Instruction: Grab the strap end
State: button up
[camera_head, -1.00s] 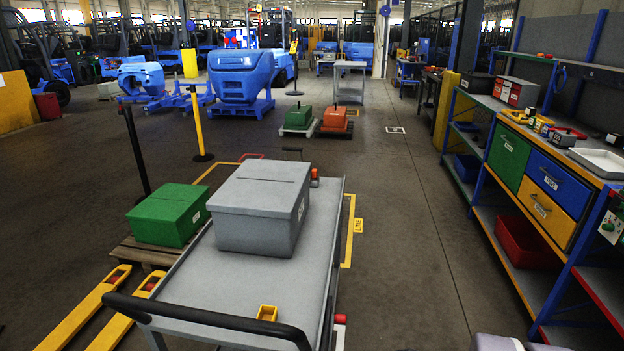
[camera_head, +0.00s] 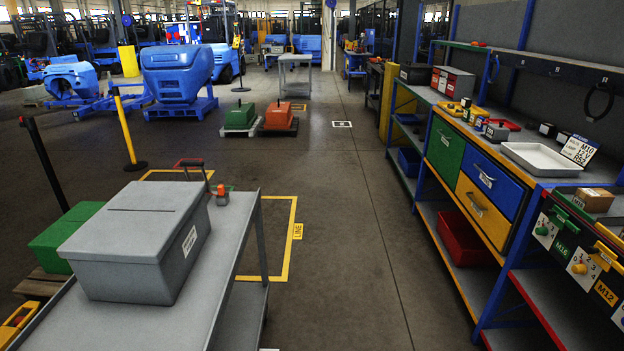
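I cannot make out a strap end for certain in this view. A grey lidded box (camera_head: 140,243) stands on the grey cart (camera_head: 232,240) at the lower left. A small orange-and-grey piece (camera_head: 222,195) sits on the cart top just behind the box's right side. A dark handle-like shape (camera_head: 194,163) rises behind the box; its lower part is hidden. A dark loop (camera_head: 600,102) hangs on the back panel of the workbench at the right; I cannot tell what it is. My gripper is not in view.
The workbench (camera_head: 512,187) with drawers, a white tray (camera_head: 542,159) and a control panel fills the right side. A green box (camera_head: 62,235) is left of the cart. A yellow post (camera_head: 125,130) stands behind. The aisle floor (camera_head: 350,230) is clear.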

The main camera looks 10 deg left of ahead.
aim_at(221, 194)
jog(key=i+u, duration=0.1)
jog(key=i, duration=0.45)
jog(key=i+l+u, duration=0.1)
jog(key=i, duration=0.4)
jog(key=i+l+u, duration=0.1)
jog(key=i, duration=0.45)
jog(key=i+l, duration=0.15)
jog(key=i, duration=0.4)
jog(key=i+j+u, duration=0.1)
jog(key=i+u, duration=0.5)
jog(key=u, duration=0.25)
jog(key=i+u, duration=0.25)
jog(key=u, duration=0.15)
jog(key=i+l+u, duration=0.2)
jog(key=u, duration=0.25)
jog(key=i+l+u, duration=0.4)
jog(key=i+u, duration=0.2)
jog(key=u, duration=0.15)
